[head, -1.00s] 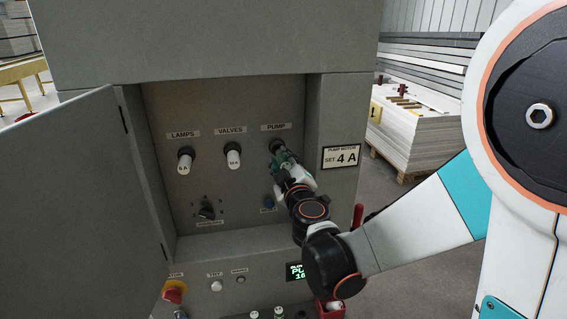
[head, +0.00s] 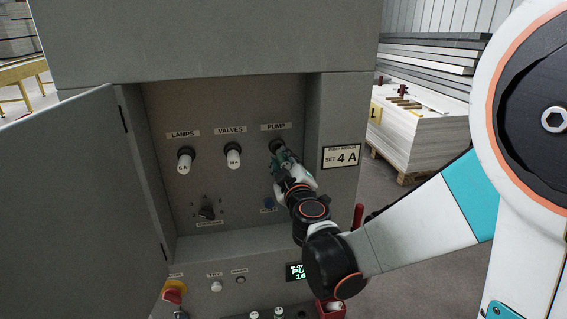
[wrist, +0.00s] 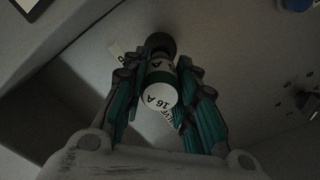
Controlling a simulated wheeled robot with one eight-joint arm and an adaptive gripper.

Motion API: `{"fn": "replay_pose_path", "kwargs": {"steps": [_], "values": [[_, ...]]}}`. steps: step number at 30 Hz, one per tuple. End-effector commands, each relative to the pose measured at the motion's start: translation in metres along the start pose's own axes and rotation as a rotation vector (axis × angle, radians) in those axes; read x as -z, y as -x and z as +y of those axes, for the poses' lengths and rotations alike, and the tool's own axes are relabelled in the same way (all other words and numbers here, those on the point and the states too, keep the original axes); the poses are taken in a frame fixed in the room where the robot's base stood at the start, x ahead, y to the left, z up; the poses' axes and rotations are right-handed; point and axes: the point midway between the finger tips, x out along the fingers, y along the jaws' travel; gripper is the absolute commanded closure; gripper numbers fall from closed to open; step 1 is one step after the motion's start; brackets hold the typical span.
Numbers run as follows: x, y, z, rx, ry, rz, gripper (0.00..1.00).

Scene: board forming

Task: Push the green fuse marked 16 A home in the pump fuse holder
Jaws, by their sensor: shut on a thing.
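The green-banded fuse marked 16 A (wrist: 157,97) is between the fingers of my gripper (wrist: 157,74), with its white marked end toward the wrist camera. My gripper (head: 284,160) is shut on it, in front of the dark round pump fuse holder (head: 275,145) below the PUMP label. In the wrist view the far end of the fuse meets the dark holder (wrist: 159,43). I cannot tell how deep it sits. In the head view my gripper hides most of the fuse.
White fuses stand in the lamps holder (head: 185,162) and valves holder (head: 233,156), left of the pump. A rotary knob (head: 207,212) and blue button (head: 268,203) lie below. The open cabinet door (head: 75,205) is at left. A red box (head: 331,309) stands below my arm.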

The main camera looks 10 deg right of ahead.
Motion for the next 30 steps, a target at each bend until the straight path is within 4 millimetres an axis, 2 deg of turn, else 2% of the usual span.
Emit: {"fn": "replay_pose_path", "kwargs": {"steps": [30], "values": [[0.0, -0.017, 0.0, 0.0, 0.0, 0.0, 0.97]]}}
